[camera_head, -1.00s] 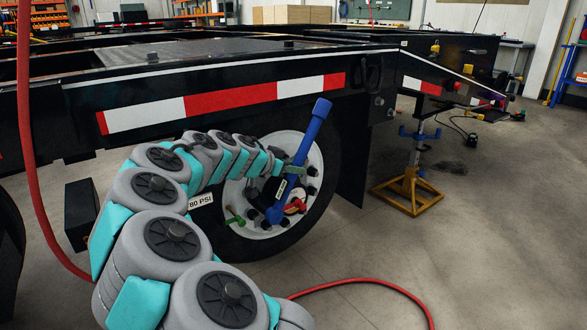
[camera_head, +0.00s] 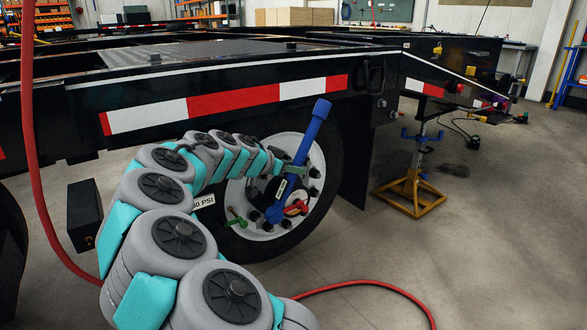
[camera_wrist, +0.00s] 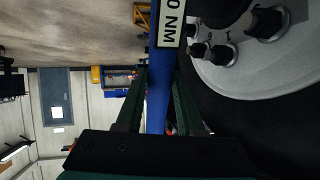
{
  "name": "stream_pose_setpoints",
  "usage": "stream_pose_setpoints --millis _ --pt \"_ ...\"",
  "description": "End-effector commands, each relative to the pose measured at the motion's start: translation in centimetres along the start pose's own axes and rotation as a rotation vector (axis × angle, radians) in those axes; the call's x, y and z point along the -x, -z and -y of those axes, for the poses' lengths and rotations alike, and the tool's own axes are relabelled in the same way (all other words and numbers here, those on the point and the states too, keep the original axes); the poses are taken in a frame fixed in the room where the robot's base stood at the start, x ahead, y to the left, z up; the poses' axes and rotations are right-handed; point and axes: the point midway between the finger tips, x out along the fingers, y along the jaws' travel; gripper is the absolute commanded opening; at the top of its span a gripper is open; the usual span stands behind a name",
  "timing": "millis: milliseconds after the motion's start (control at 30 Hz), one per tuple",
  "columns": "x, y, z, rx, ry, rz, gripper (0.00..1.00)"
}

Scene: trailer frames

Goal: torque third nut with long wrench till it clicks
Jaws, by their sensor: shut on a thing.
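A long blue wrench (camera_head: 303,142) leans up and to the right across the trailer wheel (camera_head: 262,238), its lower head at the nuts near the hub. In the wrist view my gripper (camera_wrist: 159,75) is shut on the wrench's blue shaft (camera_wrist: 157,108), one dark finger on each side. A white label (camera_wrist: 170,23) on the wrench ends in "0 NM". Several dark nuts (camera_wrist: 267,22) stand on the pale rim. The wrench head covers its own nut, so I cannot tell which one it sits on. A green piece (camera_head: 236,219) and a red piece (camera_head: 297,208) show at the rim.
The black trailer frame (camera_head: 385,85) with a red and white strip runs above the wheel. A yellow stand with a blue top (camera_head: 412,194) holds it up at right. A red hose (camera_head: 37,165) hangs at left and crosses the floor.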

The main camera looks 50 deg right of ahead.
Motion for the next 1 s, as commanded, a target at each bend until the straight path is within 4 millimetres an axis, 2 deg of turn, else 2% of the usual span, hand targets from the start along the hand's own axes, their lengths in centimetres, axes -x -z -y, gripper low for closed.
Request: stream_pose_setpoints --millis 1000 --pt "-0.22 0.05 0.88 0.0 -0.002 -0.001 0.0"
